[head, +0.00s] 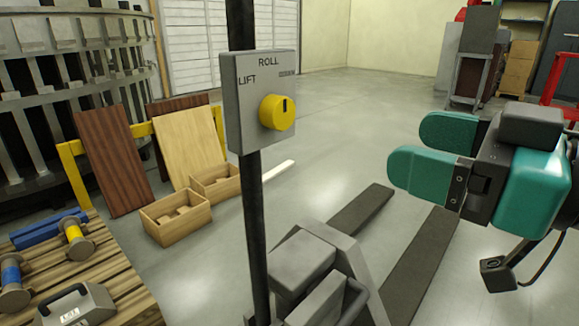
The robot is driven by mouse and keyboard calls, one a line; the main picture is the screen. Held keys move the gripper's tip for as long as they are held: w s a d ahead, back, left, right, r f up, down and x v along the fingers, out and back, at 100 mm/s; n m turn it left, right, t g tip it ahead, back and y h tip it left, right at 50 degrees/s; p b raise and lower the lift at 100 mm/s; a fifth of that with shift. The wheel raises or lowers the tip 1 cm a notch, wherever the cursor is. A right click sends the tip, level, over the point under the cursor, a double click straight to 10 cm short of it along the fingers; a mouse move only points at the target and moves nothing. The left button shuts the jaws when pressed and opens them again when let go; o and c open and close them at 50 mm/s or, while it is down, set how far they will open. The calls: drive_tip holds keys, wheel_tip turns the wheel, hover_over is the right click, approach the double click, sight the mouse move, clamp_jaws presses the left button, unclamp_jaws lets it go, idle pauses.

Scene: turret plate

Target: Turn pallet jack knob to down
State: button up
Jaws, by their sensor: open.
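The yellow knob (277,112) sits on a grey control box (236,100) fixed to a dark upright post. The box reads LIFT at the left, ROLL at the top and a third, blurred label at the right. A dark mark on the knob points up, toward ROLL. The pallet jack (318,268) stands below, with two dark forks running back to the right. My gripper (420,150) is at the right, with two teal fingers spread apart and nothing between them. It points left toward the knob and is clear of it.
A wooden pallet (110,275) with spools and a grey case stands at the lower left. Wooden boxes (175,217) and leaning boards (110,160) are behind it. A dark cart (472,75) stands at the back right. The floor behind the post is open.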

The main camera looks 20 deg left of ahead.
drive_tip(key=p, duration=0.8)
approach(285, 113)
drive_tip(key=x, duration=0.9)
drive_tip(key=shift+a, duration=0.1)
drive_tip(key=shift+c, duration=0.5)
drive_tip(key=c, duration=0.8)
drive_tip(key=shift+c, duration=0.2)
